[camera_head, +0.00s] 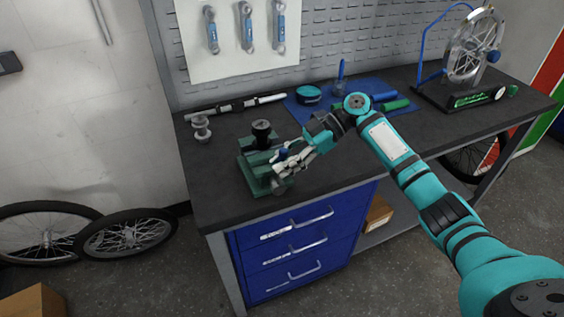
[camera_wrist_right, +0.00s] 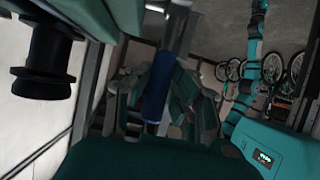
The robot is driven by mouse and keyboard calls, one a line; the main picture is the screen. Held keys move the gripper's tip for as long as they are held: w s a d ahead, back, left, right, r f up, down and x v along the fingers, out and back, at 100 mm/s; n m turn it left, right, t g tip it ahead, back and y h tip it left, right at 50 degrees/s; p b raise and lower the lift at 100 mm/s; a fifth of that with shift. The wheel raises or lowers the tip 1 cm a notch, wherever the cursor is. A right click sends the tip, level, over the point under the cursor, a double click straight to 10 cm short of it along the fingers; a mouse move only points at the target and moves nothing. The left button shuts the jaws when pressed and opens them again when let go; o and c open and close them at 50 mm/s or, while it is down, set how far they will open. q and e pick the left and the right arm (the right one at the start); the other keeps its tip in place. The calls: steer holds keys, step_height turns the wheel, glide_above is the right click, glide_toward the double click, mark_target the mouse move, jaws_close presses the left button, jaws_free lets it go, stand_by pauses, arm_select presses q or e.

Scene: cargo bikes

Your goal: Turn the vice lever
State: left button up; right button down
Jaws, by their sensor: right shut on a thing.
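The green vice (camera_head: 252,169) stands at the front left corner of the dark workbench. My right gripper (camera_head: 281,161) reaches in from the right and is at the vice's right side. It is shut on the vice lever, whose blue grip (camera_wrist_right: 158,90) stands between the fingers in the right wrist view. A small blue part of the lever (camera_head: 283,153) shows in the head view; the fingers hide most of the rest. My left gripper is in neither view.
The workbench (camera_head: 225,205) has blue drawers below. A black round part (camera_head: 262,128) sits by the vice, and a metal piece (camera_head: 201,128) stands to its left. A blue mat (camera_head: 300,113) with tools lies behind my right arm. A wheel stand (camera_head: 468,60) is at the far right.

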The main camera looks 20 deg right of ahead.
steer(key=c, duration=1.5)
jaws_free()
steer(key=shift+w+d+r, duration=0.1)
steer(key=shift+d+r, duration=0.05)
steer(key=o, duration=0.3)
steer(key=shift+o, duration=0.2)
steer(key=v, duration=1.2)
steer(key=shift+f, duration=0.2)
